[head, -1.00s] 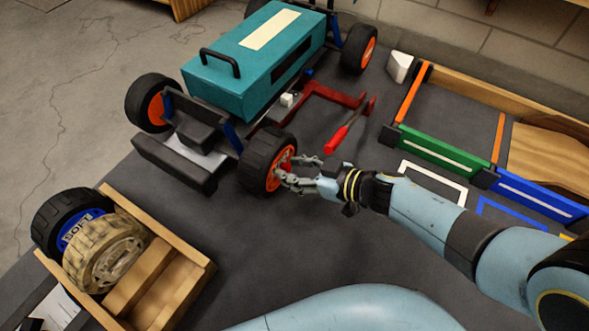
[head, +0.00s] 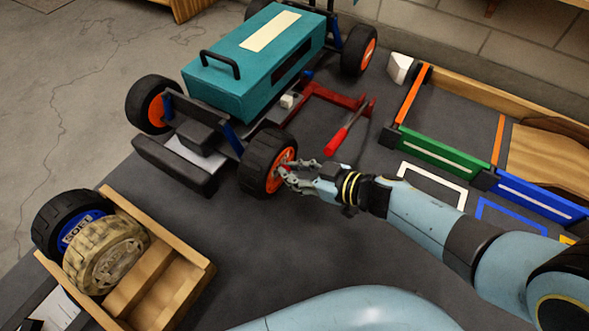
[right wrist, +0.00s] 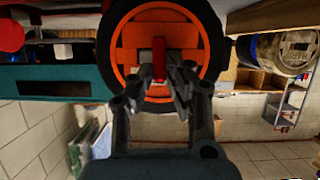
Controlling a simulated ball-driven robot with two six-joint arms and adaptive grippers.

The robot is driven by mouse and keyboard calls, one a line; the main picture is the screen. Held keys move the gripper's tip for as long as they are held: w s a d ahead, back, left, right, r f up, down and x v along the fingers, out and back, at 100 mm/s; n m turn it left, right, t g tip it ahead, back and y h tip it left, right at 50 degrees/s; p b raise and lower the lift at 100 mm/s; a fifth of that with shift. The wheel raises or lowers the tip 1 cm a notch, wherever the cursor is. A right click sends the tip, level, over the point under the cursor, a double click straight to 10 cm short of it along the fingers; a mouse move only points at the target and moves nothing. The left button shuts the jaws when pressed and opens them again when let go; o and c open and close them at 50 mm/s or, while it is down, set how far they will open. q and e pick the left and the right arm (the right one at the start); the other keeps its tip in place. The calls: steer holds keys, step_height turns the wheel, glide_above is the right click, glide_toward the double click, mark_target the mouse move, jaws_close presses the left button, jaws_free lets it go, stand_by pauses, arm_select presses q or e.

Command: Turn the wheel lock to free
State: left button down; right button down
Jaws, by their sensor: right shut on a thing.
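The car's near front wheel (head: 262,163) has a black tire and an orange rim. In the right wrist view its orange rim (right wrist: 130,62) fills the top middle. A red wheel lock (right wrist: 159,58) stands out at the hub, upright in that picture. My right gripper (right wrist: 160,82) is shut on the lock, with fingers on both sides of its lower part. In the head view the right gripper (head: 290,172) reaches the hub from the right, and its fingers mostly hide the lock. My left gripper is not in view.
The teal-bodied car (head: 225,85) stands on the dark table. A red jack (head: 345,128) with a handle lies close behind the gripper. A wooden crate (head: 190,288) with spare tires is at the lower left. Coloured barriers (head: 435,150) stand at the right.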

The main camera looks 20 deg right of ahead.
steer(key=shift+s+a+f+n+t+h, duration=0.1)
steer(key=shift+s+a+n+t+h, duration=0.1)
steer(key=shift+n+t+h, duration=0.6)
steer(key=shift+s+a+f+n+t+h, duration=0.1)
steer(key=shift+s+a+n+t+h, duration=0.15)
steer(key=shift+n, duration=1.05)
steer(key=c, duration=1.3)
jaws_free()
step_height(320, 180, up, 10)
